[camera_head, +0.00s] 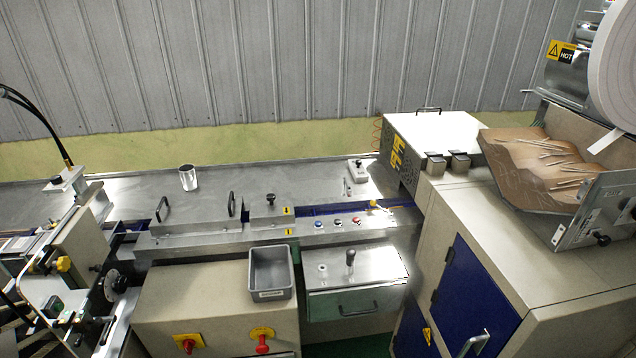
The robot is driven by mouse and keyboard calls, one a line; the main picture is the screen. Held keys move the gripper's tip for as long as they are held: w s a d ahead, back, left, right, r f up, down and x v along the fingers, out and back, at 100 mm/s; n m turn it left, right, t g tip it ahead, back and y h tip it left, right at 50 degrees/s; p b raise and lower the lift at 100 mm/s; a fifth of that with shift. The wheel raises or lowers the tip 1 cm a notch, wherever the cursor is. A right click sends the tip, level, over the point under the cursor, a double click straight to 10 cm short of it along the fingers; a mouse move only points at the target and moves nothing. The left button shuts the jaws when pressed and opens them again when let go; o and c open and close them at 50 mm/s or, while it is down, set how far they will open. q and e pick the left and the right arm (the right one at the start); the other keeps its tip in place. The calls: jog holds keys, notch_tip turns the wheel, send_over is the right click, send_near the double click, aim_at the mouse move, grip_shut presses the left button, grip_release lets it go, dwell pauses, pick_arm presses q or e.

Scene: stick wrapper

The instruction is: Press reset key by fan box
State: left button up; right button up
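Neither of my grippers is in view. A metal box with a bright top and a dark grille on its side, likely the fan box (435,130), stands right of centre at the back. Yellow labels are on its left side. A small pale control box (357,170) with a dark button or knob stands on the steel table just left of it. A row of small buttons (338,222), blue and red among them, sits on the machine's front ledge. No reset marking is legible, so I cannot tell which of these is the reset key.
A grey bin (271,273) and a steel box with a black-knobbed lever (350,262) stand in front. A metal cup (188,177) stands on the steel table (130,195). A tray of sticks (545,165) and a white roll (612,65) are at right. Red switches (262,343) are low in front.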

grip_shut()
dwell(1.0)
